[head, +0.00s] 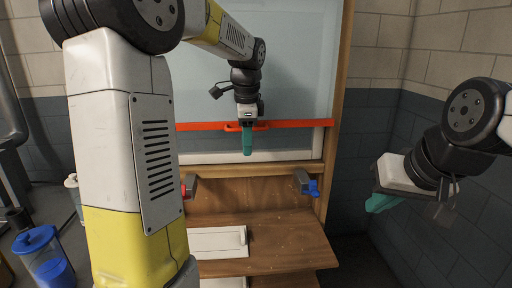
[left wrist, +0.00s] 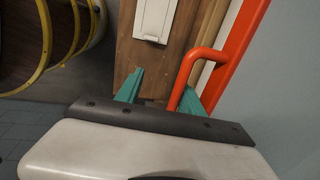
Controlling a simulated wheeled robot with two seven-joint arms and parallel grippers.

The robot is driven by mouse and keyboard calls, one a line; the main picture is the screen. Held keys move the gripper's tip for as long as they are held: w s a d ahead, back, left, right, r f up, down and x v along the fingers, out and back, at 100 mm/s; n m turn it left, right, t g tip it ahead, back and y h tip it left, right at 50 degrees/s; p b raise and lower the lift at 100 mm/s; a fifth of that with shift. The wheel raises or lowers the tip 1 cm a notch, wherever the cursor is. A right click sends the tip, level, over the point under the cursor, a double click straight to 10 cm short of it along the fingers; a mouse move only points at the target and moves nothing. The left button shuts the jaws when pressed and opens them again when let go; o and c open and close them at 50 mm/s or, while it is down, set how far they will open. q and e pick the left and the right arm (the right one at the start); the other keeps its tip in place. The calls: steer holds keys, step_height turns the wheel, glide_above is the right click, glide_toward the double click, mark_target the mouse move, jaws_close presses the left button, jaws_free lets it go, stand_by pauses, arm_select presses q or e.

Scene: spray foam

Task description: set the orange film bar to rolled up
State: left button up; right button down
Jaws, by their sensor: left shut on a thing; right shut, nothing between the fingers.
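The orange film bar (head: 300,124) lies level across the wooden frame, at the lower edge of a pale blue sheet (head: 290,60). Its orange handle (left wrist: 187,75) sticks out toward my left gripper. My left gripper (head: 247,148) points down at the middle of the bar and is shut on the handle. In the left wrist view its teal fingers (left wrist: 165,95) sit around the handle, and the bar (left wrist: 238,50) runs along the upper right. My right gripper (head: 374,203) is shut and empty, off to the right, away from the bar.
Below the bar is a wooden bench (head: 270,232) with a white drawer front (head: 218,241). A blue-knobbed bracket (head: 308,184) and a red-knobbed one (head: 189,187) flank it. A blue-lidded container (head: 45,262) stands at lower left. A brick wall (head: 455,60) is at the right.

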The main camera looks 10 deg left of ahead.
arm_select(q)
steer(key=r, duration=0.3)
steer(key=shift+s+d+r, duration=0.15)
steer(key=shift+s+d, duration=0.1)
steer(key=shift+s, duration=0.15)
